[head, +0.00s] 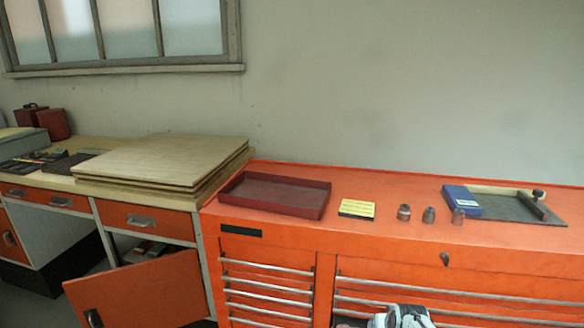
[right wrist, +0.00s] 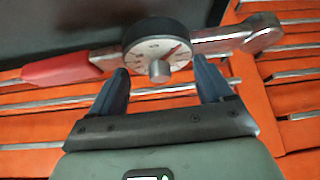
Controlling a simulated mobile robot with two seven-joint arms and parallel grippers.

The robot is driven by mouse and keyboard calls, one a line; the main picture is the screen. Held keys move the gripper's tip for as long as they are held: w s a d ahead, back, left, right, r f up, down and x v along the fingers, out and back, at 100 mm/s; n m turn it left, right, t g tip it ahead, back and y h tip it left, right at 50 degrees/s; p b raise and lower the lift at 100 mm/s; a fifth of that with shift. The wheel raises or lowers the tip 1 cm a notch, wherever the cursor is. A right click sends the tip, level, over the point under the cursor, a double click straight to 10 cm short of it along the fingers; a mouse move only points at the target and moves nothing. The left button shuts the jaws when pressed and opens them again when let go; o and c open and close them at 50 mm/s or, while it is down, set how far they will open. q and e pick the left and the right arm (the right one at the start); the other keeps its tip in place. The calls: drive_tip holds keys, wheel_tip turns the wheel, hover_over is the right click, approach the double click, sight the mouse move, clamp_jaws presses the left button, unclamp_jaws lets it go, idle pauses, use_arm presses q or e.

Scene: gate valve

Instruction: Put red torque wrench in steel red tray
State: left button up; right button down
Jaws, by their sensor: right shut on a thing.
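The red torque wrench (right wrist: 62,69) lies across the right wrist view, with a red handle at the left, a round dial in the middle and a metal ratchet head at the right. My right gripper (right wrist: 161,72) is shut on it, one finger on each side of the dial. Part of my right arm or gripper shows at the bottom edge of the head view; the wrench cannot be made out there. The steel red tray (head: 272,196) is dark red, shallow and empty. It sits on the left end of the orange cabinet top. My left gripper is not in view.
On the orange cabinet (head: 380,244), a yellow pad (head: 357,208), several small metal sockets (head: 429,215) and a blue box (head: 461,200) on a grey plate (head: 512,209) stand right of the tray. Stacked boards (head: 165,160) lie left of it. A lower cupboard door (head: 140,290) hangs open.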

drive_tip(key=s+a+f+n, duration=0.2)
drive_tip(key=s+a+f, duration=0.4)
drive_tip(key=a, duration=0.4)
use_arm(q)
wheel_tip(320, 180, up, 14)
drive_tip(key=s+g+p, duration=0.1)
drive_tip(key=p, duration=1.4)
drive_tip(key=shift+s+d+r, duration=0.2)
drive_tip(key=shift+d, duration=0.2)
use_arm(e)
drive_tip(key=d+v, duration=0.1)
drive_tip(key=v, duration=1.4)
drive_tip(key=shift+s+d+y, duration=0.3)
drive_tip(key=shift+s+y, duration=0.1)
drive_tip(key=shift+s, duration=0.1)
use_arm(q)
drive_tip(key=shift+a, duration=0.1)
use_arm(e)
drive_tip(key=shift+a, duration=0.1)
